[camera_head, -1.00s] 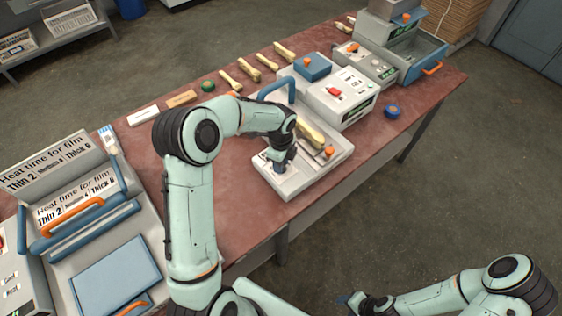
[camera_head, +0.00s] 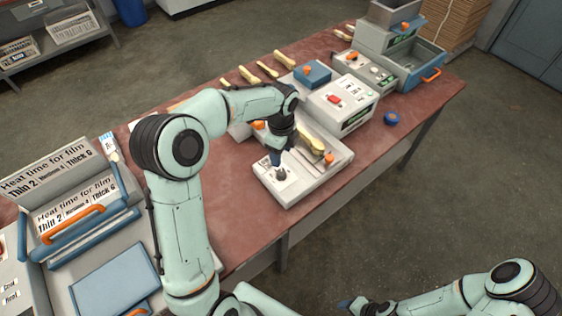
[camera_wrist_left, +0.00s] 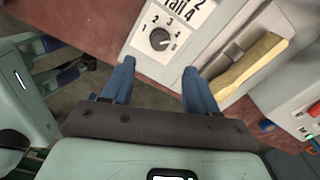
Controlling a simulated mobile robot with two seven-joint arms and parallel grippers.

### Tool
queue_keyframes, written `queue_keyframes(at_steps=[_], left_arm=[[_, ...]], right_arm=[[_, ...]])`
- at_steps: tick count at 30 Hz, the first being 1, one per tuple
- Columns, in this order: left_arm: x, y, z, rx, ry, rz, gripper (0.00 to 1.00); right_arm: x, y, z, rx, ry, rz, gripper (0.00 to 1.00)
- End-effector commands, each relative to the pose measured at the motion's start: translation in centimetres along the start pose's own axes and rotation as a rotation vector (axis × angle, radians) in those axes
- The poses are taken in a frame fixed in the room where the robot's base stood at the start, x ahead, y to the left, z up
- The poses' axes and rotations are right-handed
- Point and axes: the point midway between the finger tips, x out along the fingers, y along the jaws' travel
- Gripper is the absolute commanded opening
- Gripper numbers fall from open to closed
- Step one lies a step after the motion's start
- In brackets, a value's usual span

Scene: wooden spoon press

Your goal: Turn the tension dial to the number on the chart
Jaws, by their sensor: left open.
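The dial (camera_wrist_left: 159,38) is a dark round knob on a white plate, ringed by small printed numbers such as 2, 3 and 4. It shows small in the head view (camera_head: 281,174) on the front of the pale press (camera_head: 292,190). I cannot tell for sure which number its pointer faces. A partly cropped label (camera_wrist_left: 182,10) beside the dial shows large print ending in "all 4", with a 2 above. My left gripper (camera_wrist_left: 165,64) is open and empty, its blue fingers apart just short of the dial, also seen in the head view (camera_head: 276,158). My right gripper (camera_head: 347,303) is low in the head view.
A wooden spoon (camera_head: 312,138) lies on the press beside the dial, near an orange knob (camera_head: 329,158). A grey-white box with a red switch (camera_head: 334,99) stands behind. At left, a sealer carries a film heat-time chart (camera_head: 75,205). The table's front right is clear.

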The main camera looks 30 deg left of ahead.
Motion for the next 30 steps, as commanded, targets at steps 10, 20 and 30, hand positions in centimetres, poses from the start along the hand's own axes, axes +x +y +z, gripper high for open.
queue_keyframes(at_steps=[10, 20, 30], left_arm=[[-3.7, 0.0, 0.0, -0.001, 0.001, -0.001, 0.59], [-3.7, 0.0, 0.0, -0.001, 0.001, 0.000, 0.59], [-3.7, 0.0, 0.0, 0.000, 0.001, 0.000, 0.59]], right_arm=[[-0.4, -0.3, -0.5, -0.002, 0.006, -0.002, 0.51], [-0.4, -0.3, -0.4, -0.002, 0.005, -0.002, 0.51], [-0.4, -0.3, -0.4, -0.002, 0.005, -0.002, 0.51]])
